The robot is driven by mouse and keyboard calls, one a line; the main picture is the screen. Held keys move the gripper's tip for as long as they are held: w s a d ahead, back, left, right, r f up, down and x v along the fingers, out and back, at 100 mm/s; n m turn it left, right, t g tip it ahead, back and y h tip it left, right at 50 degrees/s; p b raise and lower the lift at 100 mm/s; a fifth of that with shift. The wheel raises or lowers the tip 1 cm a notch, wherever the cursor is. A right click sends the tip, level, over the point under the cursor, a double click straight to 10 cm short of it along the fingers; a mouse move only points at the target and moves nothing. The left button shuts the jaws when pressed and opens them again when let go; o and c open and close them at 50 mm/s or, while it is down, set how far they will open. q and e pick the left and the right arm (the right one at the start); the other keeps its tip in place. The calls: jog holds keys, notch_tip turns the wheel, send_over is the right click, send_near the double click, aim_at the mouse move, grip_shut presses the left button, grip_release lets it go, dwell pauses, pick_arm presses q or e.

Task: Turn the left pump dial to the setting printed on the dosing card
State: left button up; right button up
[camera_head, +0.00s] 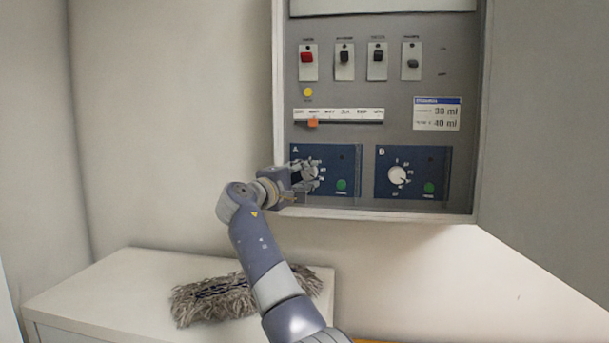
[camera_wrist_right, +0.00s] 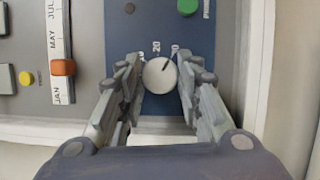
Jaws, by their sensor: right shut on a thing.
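The left pump dial is a round white knob on blue panel A (camera_head: 325,152). In the right wrist view the knob (camera_wrist_right: 160,75) has a dark pointer line toward the upper right, near a partly covered number to the right of "20". My right gripper (camera_head: 308,178) is shut on the knob, one finger on each side in the wrist view (camera_wrist_right: 160,80). The dosing card (camera_head: 437,114) has a blue header and two lines, 30 ml above 40 ml; their row labels are too small to read. My left gripper is out of view.
Panel B with its own white dial (camera_head: 397,175) is to the right. Above are several switches, one red (camera_head: 307,57), and a slider with an orange tab (camera_head: 313,123). The open cabinet door (camera_head: 545,130) stands at right. A shaggy grey mop head (camera_head: 215,300) lies on the white cabinet (camera_head: 120,275).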

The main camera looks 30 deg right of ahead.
jog(key=shift+r, duration=0.25)
jog(key=o, duration=1)
jog(key=shift+o, duration=0.3)
jog(key=shift+w+f, duration=0.2)
jog(key=v, duration=1.2)
